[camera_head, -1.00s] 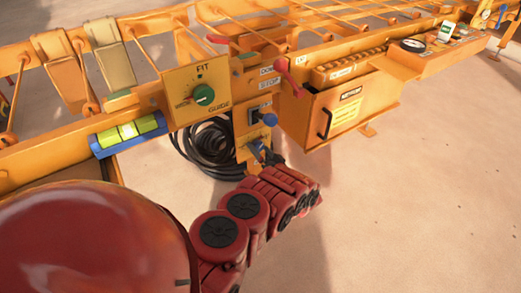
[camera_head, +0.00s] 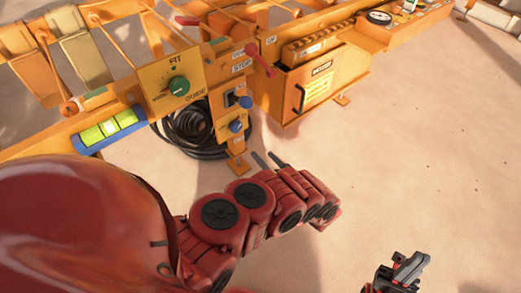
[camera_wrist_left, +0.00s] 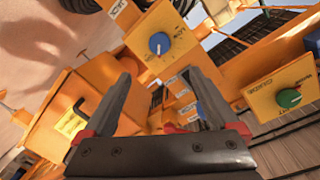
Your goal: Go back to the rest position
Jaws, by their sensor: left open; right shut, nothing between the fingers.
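My left gripper (camera_head: 267,159) is open and empty, its two thin dark fingers in front of the orange control post (camera_head: 228,112). In the head view a strip of sand shows between its fingertips and the lower blue knob (camera_head: 235,126). In the left wrist view the fingers (camera_wrist_left: 159,76) are spread, with nothing between them, and a blue knob (camera_wrist_left: 158,43) shows beyond them. My right gripper (camera_head: 403,270) is at the bottom right of the head view, over sand, shut and empty.
The orange machine frame carries a green dial (camera_head: 179,86), a blue and yellow-green level (camera_head: 110,130) and a red-handled lever (camera_head: 261,61). An orange box (camera_head: 312,88) stands to the right. Coiled black hose (camera_head: 190,136) lies behind the post. Sand at right is free.

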